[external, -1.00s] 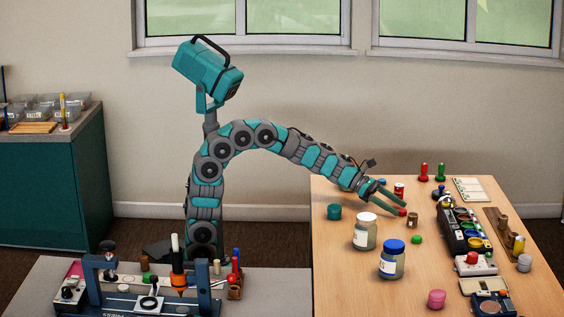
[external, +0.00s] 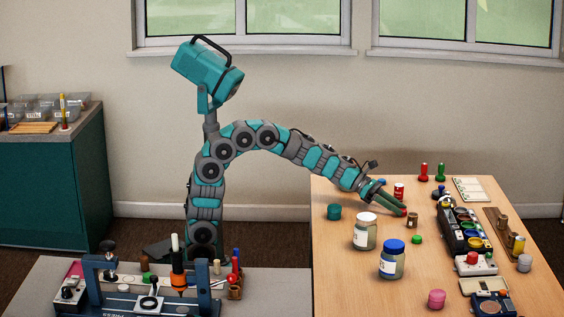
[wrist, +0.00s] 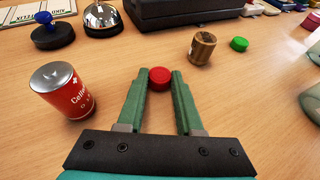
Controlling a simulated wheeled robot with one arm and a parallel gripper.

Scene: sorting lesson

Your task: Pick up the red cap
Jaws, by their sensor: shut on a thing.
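The red cap (wrist: 159,78) is a small round ribbed cap. In the wrist view it sits between the tips of my gripper (wrist: 158,84), with a green finger against each side. My gripper is shut on it. In the external view my gripper (external: 403,209) reaches down to the table top, and the cap is mostly hidden by the fingers. I cannot tell whether the cap touches the table.
A red and silver can (wrist: 64,92) stands close left of my fingers. A brown cylinder (wrist: 202,48) and a green cap (wrist: 239,43) lie to the right. Two jars, white-lidded (external: 365,233) and blue-lidded (external: 392,262), stand nearer the camera.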

